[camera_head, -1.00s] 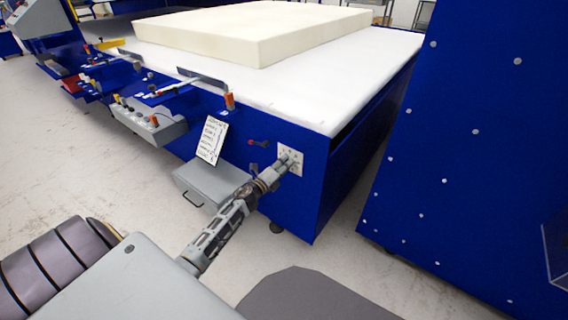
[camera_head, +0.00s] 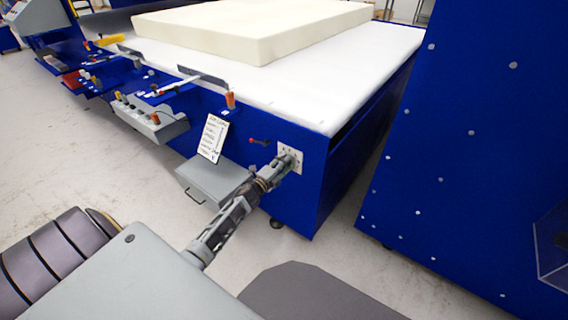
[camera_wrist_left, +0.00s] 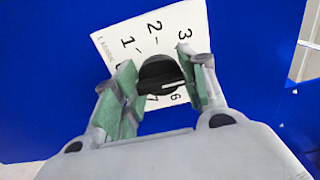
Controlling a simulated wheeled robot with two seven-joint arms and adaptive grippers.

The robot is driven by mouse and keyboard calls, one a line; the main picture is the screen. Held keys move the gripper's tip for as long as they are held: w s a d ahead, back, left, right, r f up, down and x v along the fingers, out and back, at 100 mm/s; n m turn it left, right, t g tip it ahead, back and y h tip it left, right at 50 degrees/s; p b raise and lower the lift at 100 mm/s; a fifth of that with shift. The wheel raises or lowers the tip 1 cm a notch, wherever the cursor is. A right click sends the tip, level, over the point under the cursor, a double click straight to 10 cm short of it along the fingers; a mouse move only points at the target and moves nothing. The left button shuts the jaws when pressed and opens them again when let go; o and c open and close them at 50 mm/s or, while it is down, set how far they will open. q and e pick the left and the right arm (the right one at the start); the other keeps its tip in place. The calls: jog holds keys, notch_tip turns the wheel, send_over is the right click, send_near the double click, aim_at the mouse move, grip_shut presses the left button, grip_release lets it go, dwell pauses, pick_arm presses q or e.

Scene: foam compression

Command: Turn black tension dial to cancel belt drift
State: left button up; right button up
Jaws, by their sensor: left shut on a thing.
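The black tension dial (camera_wrist_left: 158,73) sits on a white plate (camera_wrist_left: 150,32) with printed numbers; 1, 2, 3, 6 and 7 can be read in the left wrist view. A pale line on the dial points right, toward the right finger; the marks there are hidden. My left gripper (camera_wrist_left: 163,80) has its green-padded fingers on either side of the dial and is shut on it. In the head view, my left gripper (camera_head: 284,164) is at the white plate (camera_head: 292,155) on the blue machine's front; the dial is hidden there. My right gripper is not in view.
A foam block (camera_head: 255,30) lies on the white belt (camera_head: 300,88). A tall blue panel (camera_head: 465,150) stands at right, across a narrow gap.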

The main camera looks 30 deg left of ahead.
pick_arm(q)
jog(key=o, duration=1)
jog(key=shift+o, duration=0.2)
jog(key=s+a, duration=0.1)
jog(key=s, duration=1.1)
dwell(0.9)
